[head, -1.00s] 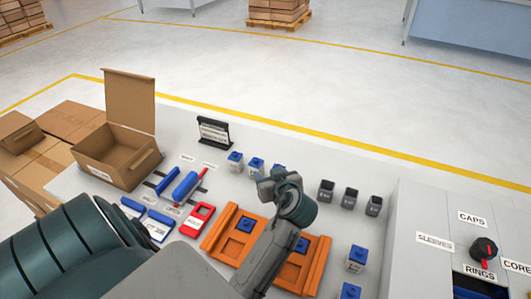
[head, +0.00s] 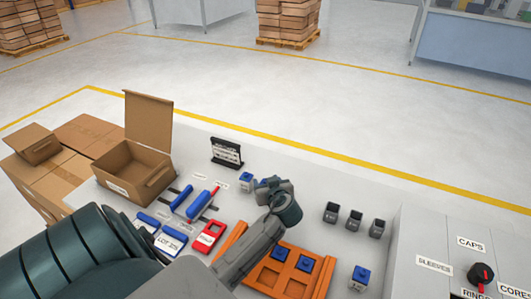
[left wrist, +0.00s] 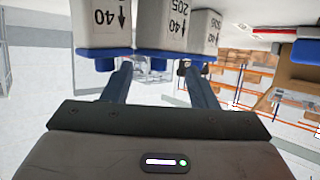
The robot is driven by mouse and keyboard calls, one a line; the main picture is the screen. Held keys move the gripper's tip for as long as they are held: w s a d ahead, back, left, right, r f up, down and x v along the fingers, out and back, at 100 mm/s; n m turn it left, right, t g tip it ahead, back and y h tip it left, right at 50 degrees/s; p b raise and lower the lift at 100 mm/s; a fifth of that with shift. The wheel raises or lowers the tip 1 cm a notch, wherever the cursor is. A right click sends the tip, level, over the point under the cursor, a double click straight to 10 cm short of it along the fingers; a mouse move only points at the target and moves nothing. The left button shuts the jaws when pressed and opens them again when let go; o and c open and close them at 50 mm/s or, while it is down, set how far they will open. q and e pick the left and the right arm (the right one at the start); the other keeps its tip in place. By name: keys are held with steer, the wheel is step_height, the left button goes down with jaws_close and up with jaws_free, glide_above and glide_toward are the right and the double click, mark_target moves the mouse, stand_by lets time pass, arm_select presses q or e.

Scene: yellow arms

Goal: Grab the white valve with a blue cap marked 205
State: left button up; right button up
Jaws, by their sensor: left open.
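White valves with blue caps stand in a row at the back of the table. In the left wrist view, which shows them upside down, the middle valve (left wrist: 165,28) is marked 205, with a 40 and an arrow. A neighbouring valve (left wrist: 102,22) shows a 40; the label of the other neighbour (left wrist: 206,30) is hard to read. My left gripper (left wrist: 160,85) is open and empty, its fingers on either side of the middle valve's cap. In the head view my left gripper (head: 268,188) partly hides the row; one valve (head: 246,181) shows to its left. My right gripper is not in view.
An orange tray (head: 276,285) with blue-capped parts lies in front, partly behind my left arm. Grey cups (head: 354,220) stand to the right, and another blue-capped valve (head: 359,279) is nearer. An open cardboard box (head: 132,170) stands left, beside blue and red parts.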

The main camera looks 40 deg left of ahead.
arm_select(q)
steer(key=shift+a+f, duration=0.1)
steer(key=shift+f, duration=0.75)
steer(key=shift+c, duration=0.6)
steer(key=shift+w+f, duration=0.1)
steer(key=shift+w, duration=0.05)
steer(key=c, duration=0.4)
steer(key=shift+c, duration=0.5)
